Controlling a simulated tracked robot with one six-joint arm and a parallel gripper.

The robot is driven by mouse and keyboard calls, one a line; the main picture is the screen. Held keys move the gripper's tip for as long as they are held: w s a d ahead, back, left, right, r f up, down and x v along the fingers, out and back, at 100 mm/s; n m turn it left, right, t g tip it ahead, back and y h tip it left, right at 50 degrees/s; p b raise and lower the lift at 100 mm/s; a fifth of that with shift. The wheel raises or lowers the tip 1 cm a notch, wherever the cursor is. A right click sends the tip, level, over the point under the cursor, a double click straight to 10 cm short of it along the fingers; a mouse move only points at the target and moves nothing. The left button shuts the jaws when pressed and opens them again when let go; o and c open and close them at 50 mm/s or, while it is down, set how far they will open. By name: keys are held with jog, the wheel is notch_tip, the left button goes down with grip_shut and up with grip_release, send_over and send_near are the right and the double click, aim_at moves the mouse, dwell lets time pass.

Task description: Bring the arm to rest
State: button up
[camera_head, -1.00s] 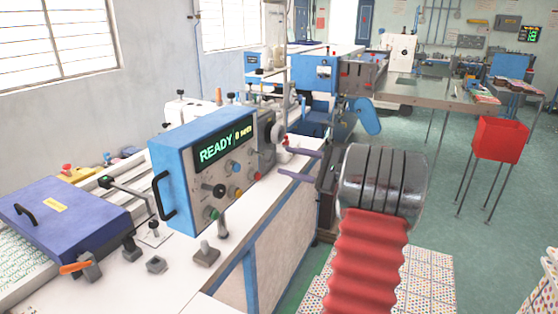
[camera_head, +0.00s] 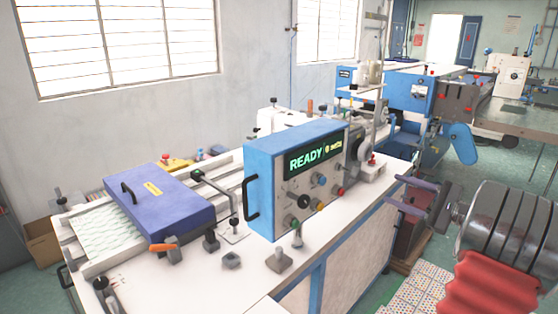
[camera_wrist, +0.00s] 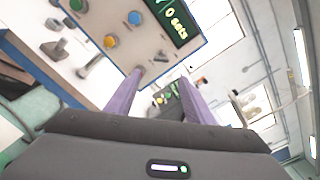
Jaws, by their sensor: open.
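In the wrist view my gripper (camera_wrist: 160,98) shows both fingers spread and empty. The blue control box (camera_head: 262,170) stands on the white bench (camera_head: 190,285), and its green display reads READY and 0 sets. The box's panel also shows in the wrist view (camera_wrist: 112,22), tilted, beyond the fingers.
A purple lidded unit (camera_head: 160,205) with a black handle sits on the bench at left. A blue machine (camera_head: 405,95) stands behind. Small grey posts (camera_head: 279,260) stand along the bench front. A cardboard box (camera_head: 42,247) is on the floor at left. Air around my gripper looks clear.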

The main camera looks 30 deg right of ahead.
jog(key=s+a+f+g, duration=0.2)
jog(key=a+f+g, duration=0.15)
jog(key=f, duration=0.65)
jog(key=s+a+f+n+g, duration=0.1)
jog(key=a+f+n+g, duration=0.2)
jog(key=a, duration=0.5)
jog(key=a+f+n+g, duration=0.1)
jog(key=a+n+g, duration=0.35)
jog(key=a, duration=0.35)
jog(key=s+a+r+n+h, duration=0.1)
jog(key=a+n, duration=0.4)
jog(key=a, duration=0.5)
jog(key=s+a+r+n+h, duration=0.2)
jog(key=s+a+r+n, duration=0.2)
jog(key=a, duration=0.7)
jog(key=s+a+r+n+h, duration=0.1)
jog(key=s+a+r+n, duration=0.1)
jog(key=a+n, duration=0.5)
jog(key=a+r, duration=0.1)
jog(key=a, duration=0.2)
jog(key=shift+s+a+n+g+h, duration=0.15)
jog(key=shift+s+n+g+h, duration=0.15)
jog(key=shift+n+g, duration=0.1)
